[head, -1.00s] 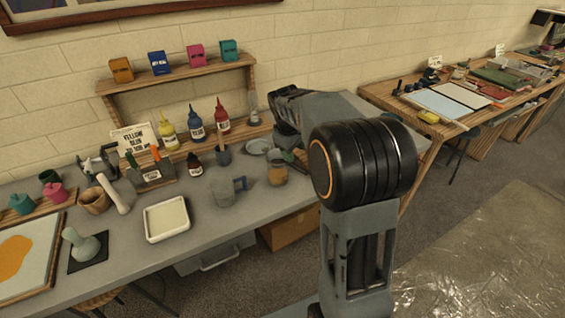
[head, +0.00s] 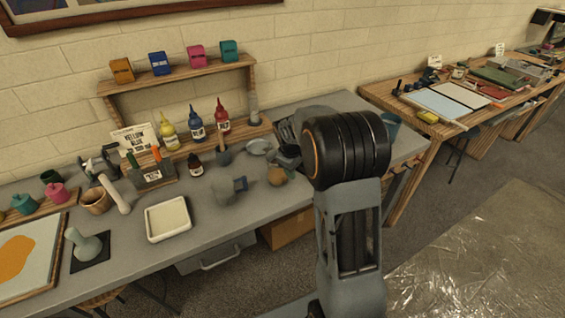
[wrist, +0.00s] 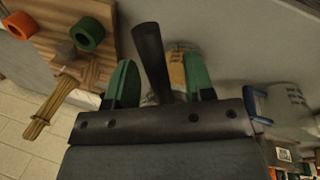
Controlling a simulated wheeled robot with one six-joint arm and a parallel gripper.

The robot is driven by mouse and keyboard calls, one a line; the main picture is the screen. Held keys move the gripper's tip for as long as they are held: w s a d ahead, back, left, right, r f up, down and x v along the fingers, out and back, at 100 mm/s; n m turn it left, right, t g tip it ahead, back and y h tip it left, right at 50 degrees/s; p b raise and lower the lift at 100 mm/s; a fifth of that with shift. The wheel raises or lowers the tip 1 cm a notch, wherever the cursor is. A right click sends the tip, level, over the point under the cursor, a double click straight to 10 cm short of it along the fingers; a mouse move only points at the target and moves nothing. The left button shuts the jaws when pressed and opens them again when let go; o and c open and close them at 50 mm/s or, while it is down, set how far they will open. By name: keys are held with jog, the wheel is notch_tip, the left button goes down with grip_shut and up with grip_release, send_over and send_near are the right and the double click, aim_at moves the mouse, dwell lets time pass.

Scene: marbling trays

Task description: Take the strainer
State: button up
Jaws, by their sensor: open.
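The strainer shows in the head view as a pale grey round bowl (head: 258,147) on the table, behind the amber jar. In the wrist view, what looks like its dark handle (wrist: 148,48) stands between my fingers, and its bowl is hidden behind the gripper body. My gripper (wrist: 158,66) is open, with one green-padded finger on each side of the handle. I cannot tell whether either finger touches it. In the head view my arm hides most of the gripper.
The amber jar (head: 277,176) stands close in front of the strainer, and a grey mug with a blue handle (head: 225,190) is left of it. A brush pot (head: 223,155) and dye bottles (head: 196,124) stand behind on the left. A teal bucket (head: 391,124) is to the right.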

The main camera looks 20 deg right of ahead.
jog(key=shift+c, duration=0.4)
grip_shut()
jog(key=shift+r, duration=0.15)
